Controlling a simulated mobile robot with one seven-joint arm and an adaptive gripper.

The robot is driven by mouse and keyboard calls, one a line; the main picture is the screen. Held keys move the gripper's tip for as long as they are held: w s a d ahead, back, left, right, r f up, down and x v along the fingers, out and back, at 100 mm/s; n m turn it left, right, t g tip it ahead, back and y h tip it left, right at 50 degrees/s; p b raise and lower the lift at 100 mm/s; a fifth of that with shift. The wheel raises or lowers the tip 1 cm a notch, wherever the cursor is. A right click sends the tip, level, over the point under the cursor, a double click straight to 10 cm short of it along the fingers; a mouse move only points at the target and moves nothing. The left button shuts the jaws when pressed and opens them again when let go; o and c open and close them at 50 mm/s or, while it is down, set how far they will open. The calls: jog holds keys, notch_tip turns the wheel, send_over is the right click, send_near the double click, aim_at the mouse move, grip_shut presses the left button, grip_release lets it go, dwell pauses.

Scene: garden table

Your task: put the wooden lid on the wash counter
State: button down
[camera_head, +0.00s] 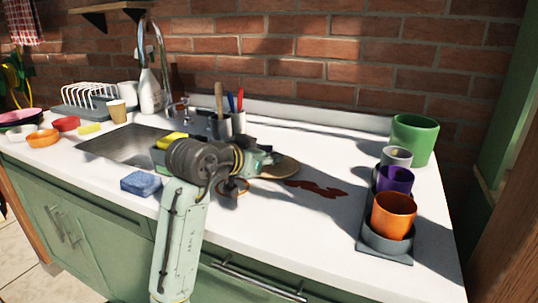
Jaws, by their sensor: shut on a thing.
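The wooden lid (281,168) is a round, flat, light brown disc in the head view, just right of my arm's end. My gripper (266,162) is shut on its left side and holds it over the middle of the white wash counter (310,225). Part of the lid is hidden by my gripper. I cannot tell whether the lid touches the counter or hangs just above it. A smaller brown round thing (233,187) shows below my wrist, partly hidden.
A reddish-brown stain (317,188) lies right of the lid. A dark tray (400,254) with several cups and a green pot (413,139) stand at the right. The sink (125,145), a blue sponge (140,184) and a utensil holder (237,122) are nearby. The front middle counter is clear.

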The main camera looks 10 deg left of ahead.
jog(key=c, duration=1.9)
grip_release()
jog(key=shift+f, duration=0.1)
jog(key=shift+c, duration=0.2)
jog(key=o, duration=0.5)
jog(key=shift+r, duration=0.25)
jog(key=b+v, duration=0.1)
jog(key=v, duration=1.1)
jog(key=shift+f, duration=0.15)
